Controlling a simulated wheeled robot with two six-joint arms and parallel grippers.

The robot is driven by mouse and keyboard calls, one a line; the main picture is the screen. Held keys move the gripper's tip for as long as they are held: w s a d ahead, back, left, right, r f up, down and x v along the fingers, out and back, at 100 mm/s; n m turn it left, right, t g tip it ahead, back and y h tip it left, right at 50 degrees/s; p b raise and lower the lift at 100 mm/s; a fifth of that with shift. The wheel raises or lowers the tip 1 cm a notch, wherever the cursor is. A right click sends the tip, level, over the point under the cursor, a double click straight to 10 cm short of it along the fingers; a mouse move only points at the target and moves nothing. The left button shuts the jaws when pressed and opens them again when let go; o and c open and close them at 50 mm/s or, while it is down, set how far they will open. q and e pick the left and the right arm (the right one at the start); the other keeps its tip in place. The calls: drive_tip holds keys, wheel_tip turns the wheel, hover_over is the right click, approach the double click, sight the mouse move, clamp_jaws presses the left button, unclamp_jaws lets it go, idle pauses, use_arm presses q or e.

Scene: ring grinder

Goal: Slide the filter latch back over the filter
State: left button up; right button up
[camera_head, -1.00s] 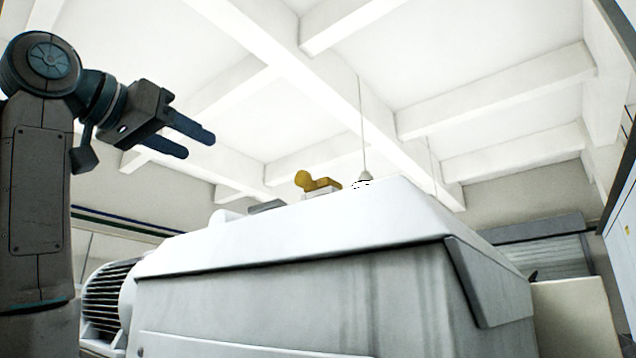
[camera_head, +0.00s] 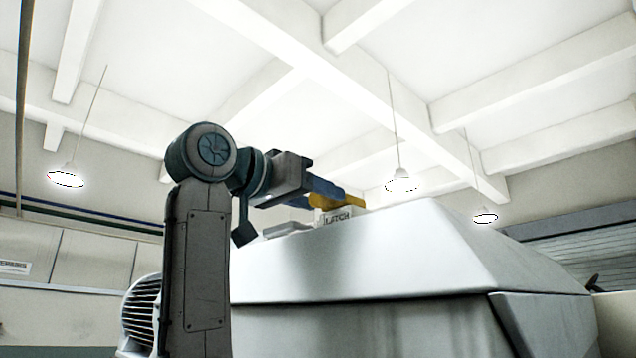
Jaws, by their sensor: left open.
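The yellow filter latch (camera_head: 350,200) sits on top of the large white machine, on a small white block (camera_head: 338,216) marked "LATCH". My left gripper (camera_head: 328,192) is at the latch, with its blue fingers level with the latch's rounded knob and overlapping it in the view. The gripper is open. Whether the fingers touch the knob or stand to either side of it cannot be told. A flat grey piece (camera_head: 288,229) lies on the machine top left of the block; I cannot tell if it is the filter. My right gripper is not in view.
The white machine housing (camera_head: 400,262) with sloping sides fills the lower right. A ribbed motor (camera_head: 142,312) stands at its left, partly behind my left arm. Lamps hang from the ceiling, well behind the machine.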

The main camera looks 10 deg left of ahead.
use_arm(q)
drive_tip(key=shift+w+r, duration=0.1)
drive_tip(key=shift+s+a, duration=0.1)
drive_tip(key=shift+s, duration=0.1)
drive_tip(key=shift+s+a, duration=0.15)
drive_tip(key=c, duration=0.6)
clamp_jaws()
drive_tip(key=shift+w+a, duration=0.2)
drive_tip(key=shift+w, duration=0.05)
drive_tip(key=w+a, duration=0.2)
drive_tip(key=a, duration=0.1)
drive_tip(key=shift+w+a, duration=0.15)
drive_tip(key=shift+a, duration=0.15)
drive_tip(key=shift+d+r, duration=0.15)
drive_tip(key=shift+o, duration=1.2)
unclamp_jaws()
drive_tip(key=o, duration=0.4)
drive_tip(key=shift+c, duration=0.2)
drive_tip(key=shift+w+a, duration=0.1)
drive_tip(key=shift+a, duration=0.15)
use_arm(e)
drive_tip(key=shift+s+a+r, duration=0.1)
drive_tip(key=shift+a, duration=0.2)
